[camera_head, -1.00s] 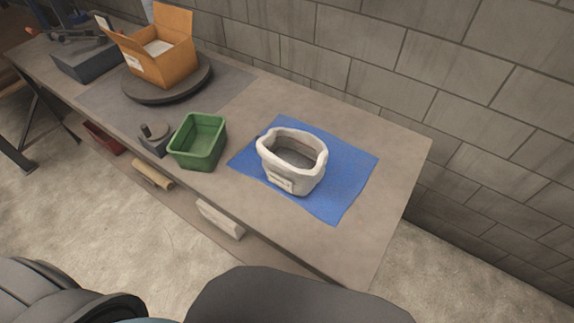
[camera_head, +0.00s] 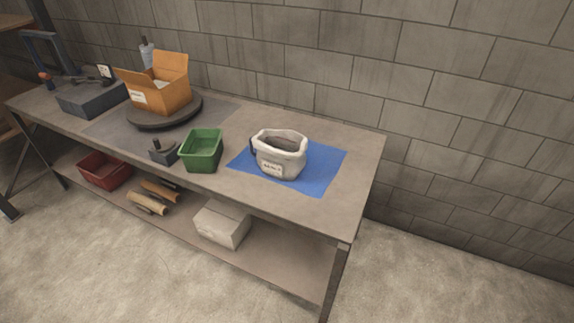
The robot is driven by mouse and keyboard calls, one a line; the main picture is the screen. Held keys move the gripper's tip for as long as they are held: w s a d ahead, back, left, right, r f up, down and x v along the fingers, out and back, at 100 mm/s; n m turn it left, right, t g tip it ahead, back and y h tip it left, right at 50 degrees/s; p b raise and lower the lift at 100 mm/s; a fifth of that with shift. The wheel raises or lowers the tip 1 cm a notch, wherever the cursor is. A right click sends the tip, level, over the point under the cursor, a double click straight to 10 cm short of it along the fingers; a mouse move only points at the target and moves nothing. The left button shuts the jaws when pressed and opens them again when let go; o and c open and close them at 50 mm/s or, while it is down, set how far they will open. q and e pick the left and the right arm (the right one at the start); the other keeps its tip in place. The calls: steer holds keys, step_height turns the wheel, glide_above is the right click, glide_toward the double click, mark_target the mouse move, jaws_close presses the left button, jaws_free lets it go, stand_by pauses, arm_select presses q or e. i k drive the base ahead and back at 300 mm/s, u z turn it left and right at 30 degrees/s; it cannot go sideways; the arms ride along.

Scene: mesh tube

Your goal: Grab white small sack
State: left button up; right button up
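The white small sack (camera_head: 282,161) stands upright and open-topped on a blue mat (camera_head: 321,172) toward the right end of the workbench. It has a rolled rim, a small label on its front and a dark inside. Its contents cannot be made out. Neither of my grippers shows in the head view.
The workbench (camera_head: 345,205) stands against a block wall. A green bin (camera_head: 202,151) is left of the sack. Farther left are an orange open box (camera_head: 162,92) on a dark round turntable (camera_head: 185,112) and a grey case (camera_head: 90,98). The lower shelf holds a red bin (camera_head: 104,171) and a pale box (camera_head: 222,224).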

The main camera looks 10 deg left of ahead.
mark_target(281, 155)
steer(key=z, duration=1.5)
steer(key=i, duration=1.75)
steer(key=z, duration=0.05)
